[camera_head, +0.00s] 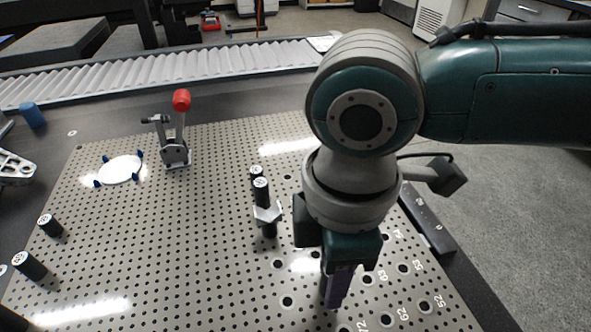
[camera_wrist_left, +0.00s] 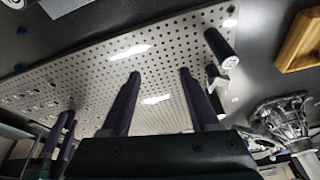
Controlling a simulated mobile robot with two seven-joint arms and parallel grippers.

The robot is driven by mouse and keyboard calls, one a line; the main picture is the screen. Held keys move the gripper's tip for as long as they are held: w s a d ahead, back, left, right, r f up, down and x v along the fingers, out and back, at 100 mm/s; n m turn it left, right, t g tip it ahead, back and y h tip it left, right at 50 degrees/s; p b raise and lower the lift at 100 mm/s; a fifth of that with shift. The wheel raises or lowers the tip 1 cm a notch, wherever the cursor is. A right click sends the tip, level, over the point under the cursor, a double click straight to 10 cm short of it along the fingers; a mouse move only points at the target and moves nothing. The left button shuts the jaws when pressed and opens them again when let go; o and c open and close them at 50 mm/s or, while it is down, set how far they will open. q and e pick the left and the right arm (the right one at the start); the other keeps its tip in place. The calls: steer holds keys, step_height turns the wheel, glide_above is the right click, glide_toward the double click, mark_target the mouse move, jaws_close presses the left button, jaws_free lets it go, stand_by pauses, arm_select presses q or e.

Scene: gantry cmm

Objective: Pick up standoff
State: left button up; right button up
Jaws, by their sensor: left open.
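Several black standoffs with white labelled ends are in view. In the head view, one standoff (camera_head: 50,226) and another (camera_head: 29,266) are at the left edge of the perforated plate (camera_head: 200,235). Two more stand close together near the middle, the nearer one (camera_head: 262,192) at a silvery block. My right gripper (camera_head: 337,288) points down over the plate, right of that pair; its finger gap is unclear. In the left wrist view my left gripper (camera_wrist_left: 160,85) is open, with nothing between its purple fingers.
A red-handled toggle clamp (camera_head: 177,145) and a white disc (camera_head: 121,170) with blue pins are on the plate. A blue cylinder (camera_head: 33,115) is at far left. A wooden tray (camera_wrist_left: 300,42) and metal casting (camera_wrist_left: 282,120) are at right in the wrist view.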

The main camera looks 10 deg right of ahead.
jaws_close()
steer(key=shift+r, duration=0.1)
stand_by(0.4)
